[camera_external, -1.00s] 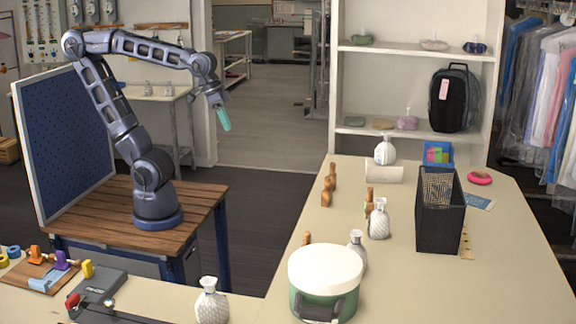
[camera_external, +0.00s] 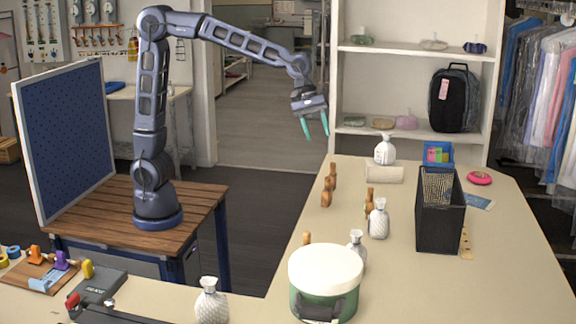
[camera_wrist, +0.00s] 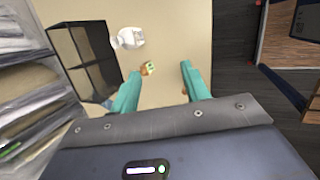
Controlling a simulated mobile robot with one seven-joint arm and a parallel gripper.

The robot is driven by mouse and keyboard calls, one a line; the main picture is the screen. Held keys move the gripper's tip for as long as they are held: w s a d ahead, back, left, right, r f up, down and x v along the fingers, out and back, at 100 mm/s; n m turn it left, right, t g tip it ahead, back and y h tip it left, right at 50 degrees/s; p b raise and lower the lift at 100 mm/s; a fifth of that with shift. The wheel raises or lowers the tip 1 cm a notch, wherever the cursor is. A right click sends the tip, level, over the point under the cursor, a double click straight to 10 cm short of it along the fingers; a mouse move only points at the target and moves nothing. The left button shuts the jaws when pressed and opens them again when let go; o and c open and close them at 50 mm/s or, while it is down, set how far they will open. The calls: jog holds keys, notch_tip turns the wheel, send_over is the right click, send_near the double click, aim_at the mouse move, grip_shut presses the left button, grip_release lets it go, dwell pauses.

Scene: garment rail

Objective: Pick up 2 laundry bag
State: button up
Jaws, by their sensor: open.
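No thing is plainly marked as a laundry bag. Several white, textured, bag-like or bottle-like things with narrow necks stand on the counter: one at the back (camera_external: 385,151), one mid-counter (camera_external: 378,220), one partly behind the green pot (camera_external: 357,246), one at the front left (camera_external: 211,304). A white one (camera_wrist: 128,38) also shows at the upper middle of the wrist view. My gripper (camera_external: 317,133) is open and empty, above and left of the counter's back end. Its teal fingers (camera_wrist: 157,82) are apart over the beige counter in the wrist view.
A black bin (camera_external: 438,218), a green pot with a white lid (camera_external: 325,280) and small brown figures (camera_external: 328,190) stand on the counter. A black backpack (camera_external: 454,98) sits on the white shelf (camera_external: 410,52) behind. The counter's right front is clear.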

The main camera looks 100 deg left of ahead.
jog(key=w+f+n, duration=0.5)
jog(key=w, duration=0.6)
jog(key=n, duration=0.5)
send_near(381, 200)
jog(key=shift+h, duration=0.3)
jog(key=shift+x, duration=5.25)
jog(key=shift+a, duration=0.1)
grip_shut()
